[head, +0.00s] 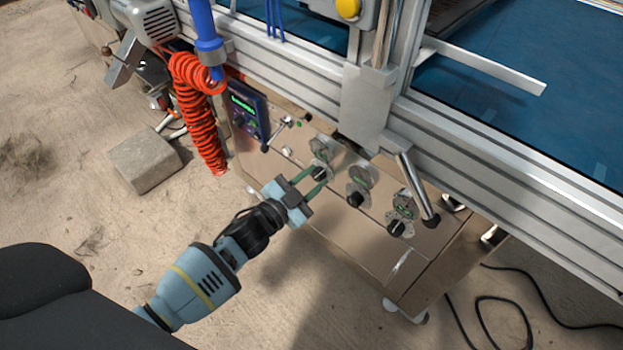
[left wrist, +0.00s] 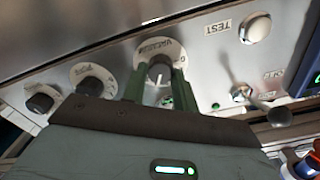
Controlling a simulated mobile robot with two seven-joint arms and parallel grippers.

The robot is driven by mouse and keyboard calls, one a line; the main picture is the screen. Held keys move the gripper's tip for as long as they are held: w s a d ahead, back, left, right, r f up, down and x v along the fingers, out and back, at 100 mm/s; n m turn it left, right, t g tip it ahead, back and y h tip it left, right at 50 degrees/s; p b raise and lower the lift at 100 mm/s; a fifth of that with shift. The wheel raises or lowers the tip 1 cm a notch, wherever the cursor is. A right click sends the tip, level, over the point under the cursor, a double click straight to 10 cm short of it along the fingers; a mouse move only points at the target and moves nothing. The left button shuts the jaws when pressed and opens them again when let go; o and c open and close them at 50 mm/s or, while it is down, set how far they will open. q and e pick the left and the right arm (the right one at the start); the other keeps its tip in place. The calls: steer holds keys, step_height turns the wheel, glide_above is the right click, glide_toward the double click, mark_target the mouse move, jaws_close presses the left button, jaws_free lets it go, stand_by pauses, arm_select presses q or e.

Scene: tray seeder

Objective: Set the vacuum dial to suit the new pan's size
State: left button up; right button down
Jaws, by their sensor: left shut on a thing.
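The vacuum dial is a black knob on a pale round scale plate (left wrist: 152,46), on the metal front panel. Upside-down lettering that looks like VACUUM and a 0 show on the plate. In the head view the dial (head: 319,173) is the leftmost of three knobs. My left gripper (head: 313,181) reaches it from the lower left. In the left wrist view its green fingers (left wrist: 160,88) stand on both sides of the knob, shut on it. A pale pointer mark shows on the knob; its exact setting is unreadable. My right gripper is out of view, and no pan is recognizable.
Two similar knobs (head: 355,199) (head: 396,229) sit to the right, with round gauges above. A blue display unit (head: 246,112) and a toggle lever (head: 285,123) are to the left. A metal handle (head: 418,191) and frame rail overhang the panel. A red coiled hose (head: 199,110) hangs at left.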

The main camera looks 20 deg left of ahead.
arm_select(q)
steer(key=o, duration=0.9)
steer(key=shift+c, duration=0.2)
steer(key=shift+o, duration=0.5)
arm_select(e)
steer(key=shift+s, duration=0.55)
arm_select(q)
steer(key=p+v, duration=0.2)
steer(key=v, duration=0.6)
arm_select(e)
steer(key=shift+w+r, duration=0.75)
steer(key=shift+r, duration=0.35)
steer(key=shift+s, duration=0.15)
